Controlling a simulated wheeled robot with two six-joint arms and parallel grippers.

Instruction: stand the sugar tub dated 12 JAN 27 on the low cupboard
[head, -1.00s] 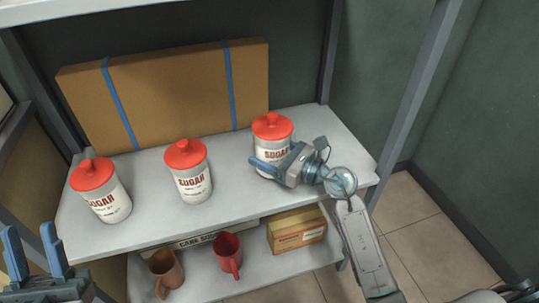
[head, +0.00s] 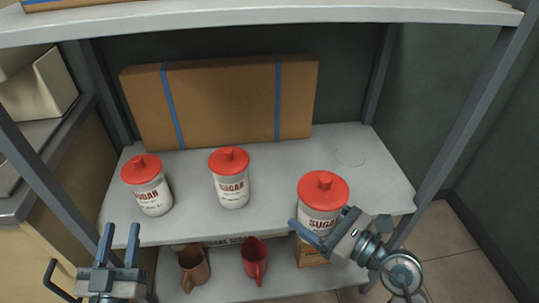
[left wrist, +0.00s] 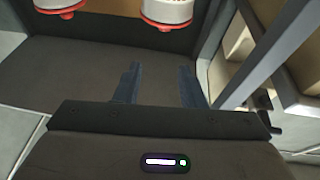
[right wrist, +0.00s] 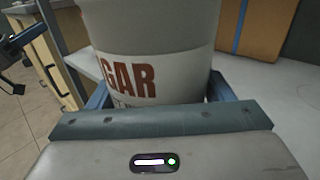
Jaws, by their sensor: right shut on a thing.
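Three white sugar tubs with red lids show in the head view. The left tub (head: 148,186) and the middle tub (head: 231,180) stand on the shelf. My right gripper (head: 322,228) is shut on the right tub (head: 322,198), upright at the shelf's front edge; "GAR" shows on this tub in the right wrist view (right wrist: 150,60). I cannot read any tub's date; the held tub's lower label is partly hidden. My left gripper (head: 119,238) is open and empty in front of the shelf. A beige cupboard with a grey top (head: 42,195), perhaps the low cupboard, stands at the left.
A cardboard box (head: 220,100) with blue straps stands at the shelf's back. A brown mug (head: 194,265), a red mug (head: 254,260) and a small carton (head: 310,255) are below. Pale boxes (head: 38,95) stand at the left. Shelf posts and the upper shelf (head: 270,22) frame the space.

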